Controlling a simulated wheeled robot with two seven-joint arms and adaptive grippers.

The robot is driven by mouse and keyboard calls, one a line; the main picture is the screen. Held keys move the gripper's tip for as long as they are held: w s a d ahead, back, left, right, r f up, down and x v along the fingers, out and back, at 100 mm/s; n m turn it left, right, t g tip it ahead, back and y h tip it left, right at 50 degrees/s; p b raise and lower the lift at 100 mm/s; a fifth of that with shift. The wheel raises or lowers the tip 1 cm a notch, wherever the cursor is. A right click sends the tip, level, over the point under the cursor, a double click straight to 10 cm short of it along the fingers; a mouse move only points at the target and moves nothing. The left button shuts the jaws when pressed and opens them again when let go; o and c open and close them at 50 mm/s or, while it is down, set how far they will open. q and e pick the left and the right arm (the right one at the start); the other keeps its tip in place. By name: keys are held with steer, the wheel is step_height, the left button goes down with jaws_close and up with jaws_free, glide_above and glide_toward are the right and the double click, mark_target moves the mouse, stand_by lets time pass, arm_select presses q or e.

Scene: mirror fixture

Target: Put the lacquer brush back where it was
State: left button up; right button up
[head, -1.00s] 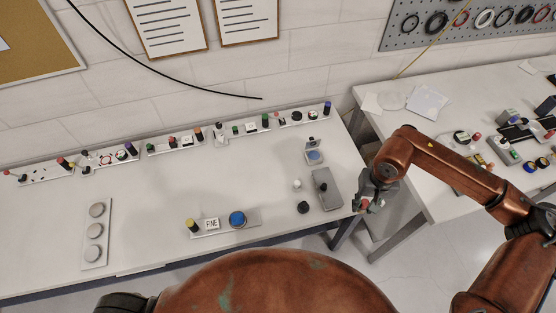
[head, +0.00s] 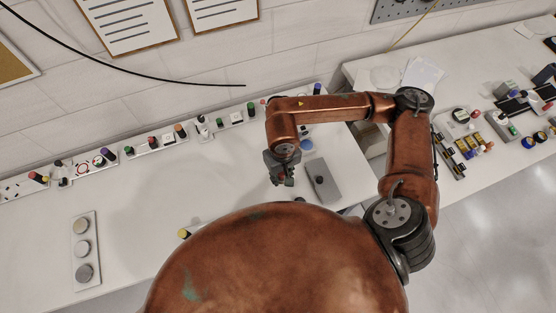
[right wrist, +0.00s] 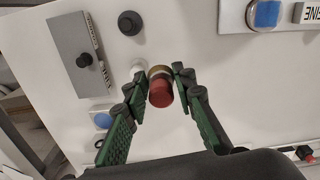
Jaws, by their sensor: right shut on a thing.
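My right gripper (head: 281,181) hangs over the white table, left of a grey block. In the right wrist view its green fingers (right wrist: 160,76) are shut on a short cylinder (right wrist: 160,92) with a red end and a brass-coloured collar. The cylinder's far end points toward the table, and I cannot tell whether it touches. I cannot tell whether this is the lacquer brush; no other thing is clearly a brush. My left gripper is not in view.
The grey block (head: 322,181) with a black knob stands right of my gripper. A panel with round grey discs (head: 97,246) lies at the left. Small fixtures line the wall. The left table middle is clear.

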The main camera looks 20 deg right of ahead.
steer(key=shift+s+a+f, duration=0.25)
steer(key=shift+s+f, duration=0.05)
steer(key=shift+f, duration=0.05)
steer(key=w+d+f, duration=0.2)
steer(key=w, duration=0.1)
steer(key=w+d+f+p, duration=0.1)
steer(key=w+f, duration=0.2)
steer(key=w, duration=0.1)
steer(key=w+d+f+p, duration=0.1)
steer(key=w+d+f, duration=0.1)
steer(key=w+f, duration=0.1)
steer(key=shift+w+d+f, duration=0.2)
steer(key=shift+w+d, duration=0.15)
steer(key=shift+w+d+f, duration=0.25)
steer(key=shift+w+f, duration=0.2)
steer(key=shift+f, duration=0.2)
step_height(320, 180, down, 3)
steer(key=shift+p, duration=0.45)
steer(key=shift+w+f, duration=0.1)
